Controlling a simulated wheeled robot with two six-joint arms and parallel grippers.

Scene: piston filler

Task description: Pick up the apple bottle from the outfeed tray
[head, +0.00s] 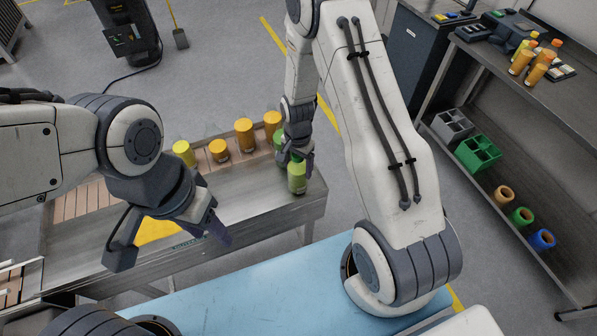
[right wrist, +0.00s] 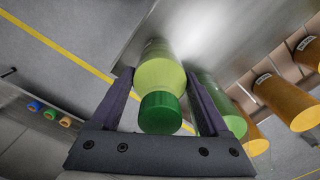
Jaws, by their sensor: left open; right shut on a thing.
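The apple bottle (head: 297,182), light green with a darker green cap, is at the right end of the steel outfeed tray (head: 250,189). My right gripper (head: 294,157) is shut on it from above. In the right wrist view the bottle (right wrist: 158,75) sits between the two fingers, cap towards the camera. I cannot tell whether its base touches the tray. A second green container (right wrist: 218,108) stands close beside the right finger. My left gripper (head: 170,245) is open and empty, over the front of the tray at the left.
Several orange and yellow containers (head: 244,134) stand along the tray's back, left of my right gripper. A blue surface (head: 250,297) lies in front. A shelf unit (head: 520,130) at the right holds bottles, grey and green crates and coloured rolls.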

